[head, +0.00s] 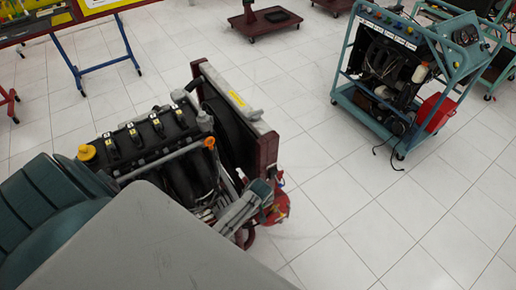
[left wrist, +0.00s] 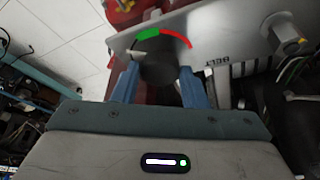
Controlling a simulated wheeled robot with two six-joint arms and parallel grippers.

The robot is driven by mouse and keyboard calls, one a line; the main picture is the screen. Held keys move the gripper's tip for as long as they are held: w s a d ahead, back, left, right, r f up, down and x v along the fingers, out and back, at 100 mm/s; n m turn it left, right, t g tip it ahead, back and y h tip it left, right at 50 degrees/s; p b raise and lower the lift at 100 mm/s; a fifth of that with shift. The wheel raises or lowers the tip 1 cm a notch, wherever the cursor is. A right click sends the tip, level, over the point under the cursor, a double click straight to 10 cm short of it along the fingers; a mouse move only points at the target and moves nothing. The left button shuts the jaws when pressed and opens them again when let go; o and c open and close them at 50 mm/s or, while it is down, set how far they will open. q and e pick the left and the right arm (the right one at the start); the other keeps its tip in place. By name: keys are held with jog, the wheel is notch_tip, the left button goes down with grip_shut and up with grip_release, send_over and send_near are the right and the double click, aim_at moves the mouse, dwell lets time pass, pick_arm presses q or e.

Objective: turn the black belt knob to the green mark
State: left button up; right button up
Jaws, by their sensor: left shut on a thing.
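The black belt knob (left wrist: 158,70) is on a grey panel (left wrist: 222,24) in the left wrist view, beside the printed word BELT. A green mark (left wrist: 148,33) and a red arc (left wrist: 177,38) curve above the knob. A pale pointer on the knob points left, a little below the left end of the green mark. My left gripper (left wrist: 158,76) has one blue finger on each side of the knob and is shut on it. In the head view, my grey arm covers the near side of the engine trainer (head: 160,140), and the knob cannot be made out. My right gripper is not in view.
A second knob (left wrist: 292,40) sticks out at the panel's right. Red parts (head: 278,206) lie close to my left gripper in the head view. A teal-framed engine trainer (head: 345,95) stands at the back right. Open tiled floor (head: 345,195) lies between the trainers.

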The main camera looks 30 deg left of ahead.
pick_arm(q)
jog(key=m, duration=0.2)
jog(key=m+h, duration=0.1)
jog(key=m+t+h, duration=0.1)
jog(key=m, duration=0.1)
jog(key=shift+s+a+m, duration=0.1)
jog(key=shift+a+m, duration=0.2)
jog(key=m+h, duration=0.1)
jog(key=m, duration=0.3)
jog(key=shift+a+m+h, duration=0.15)
jog(key=shift+m+h, duration=0.25)
jog(key=o, duration=1)
jog(key=shift+c, duration=0.2)
jog(key=shift+r, duration=0.1)
jog(key=b+v, duration=0.2)
jog(key=v, duration=0.8)
jog(key=shift+r, duration=0.25)
